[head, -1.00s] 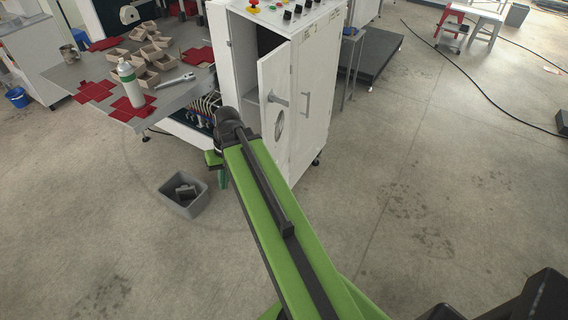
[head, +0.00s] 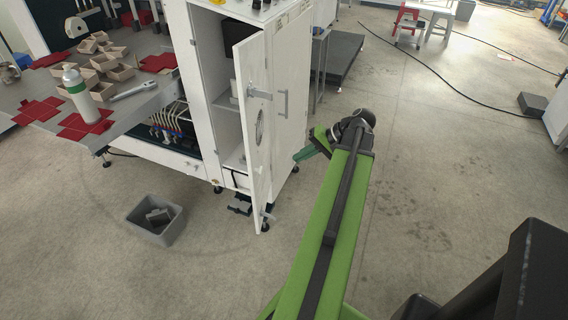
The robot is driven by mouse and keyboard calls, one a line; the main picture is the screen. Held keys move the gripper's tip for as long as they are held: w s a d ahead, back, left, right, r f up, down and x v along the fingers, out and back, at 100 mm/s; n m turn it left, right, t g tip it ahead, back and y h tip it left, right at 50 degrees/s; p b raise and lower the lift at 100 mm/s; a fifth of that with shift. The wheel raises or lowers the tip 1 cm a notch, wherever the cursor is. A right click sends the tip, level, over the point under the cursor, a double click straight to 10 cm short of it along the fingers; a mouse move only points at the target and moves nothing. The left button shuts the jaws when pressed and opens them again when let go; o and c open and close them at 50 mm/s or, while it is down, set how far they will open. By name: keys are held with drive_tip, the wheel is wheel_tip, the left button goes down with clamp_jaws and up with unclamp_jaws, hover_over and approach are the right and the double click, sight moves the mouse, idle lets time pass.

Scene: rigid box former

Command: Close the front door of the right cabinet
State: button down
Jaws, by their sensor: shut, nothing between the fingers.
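The white right cabinet (head: 292,75) stands upper centre in the head view. Its front door (head: 254,140) stands open on the right side of the opening, with a grey handle (head: 260,94) and a round vent. The shelved interior shows to the left of the door. My gripper (head: 301,155), with dark green fingers, is shut and empty. It appears to the right of the door, by the cabinet's lower right side, at the end of my bright green arm. I see no contact with the door; the depth between them is hard to judge.
A work table (head: 140,108) with a bottle (head: 75,93), a wrench, red pieces and cartons stands at left. A grey bin (head: 155,221) sits on the floor left of the door. Open floor lies to the right, with a dark platform (head: 342,58) behind.

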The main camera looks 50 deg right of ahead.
sight(263, 171)
drive_tip(key=shift+w+a+r+b+x, duration=0.25)
drive_tip(key=shift+b+x, duration=0.65)
drive_tip(key=shift+x, duration=1.05)
drive_tip(key=shift+w+a+r+b+x, duration=0.1)
drive_tip(key=shift+w+r+b+x, duration=0.2)
drive_tip(key=shift+b+x, duration=1.1)
drive_tip(key=shift+w+a+r+b+x, duration=0.15)
drive_tip(key=shift+r+b+x, duration=0.2)
drive_tip(key=shift+x, duration=2.1)
drive_tip(key=shift+d, duration=0.1)
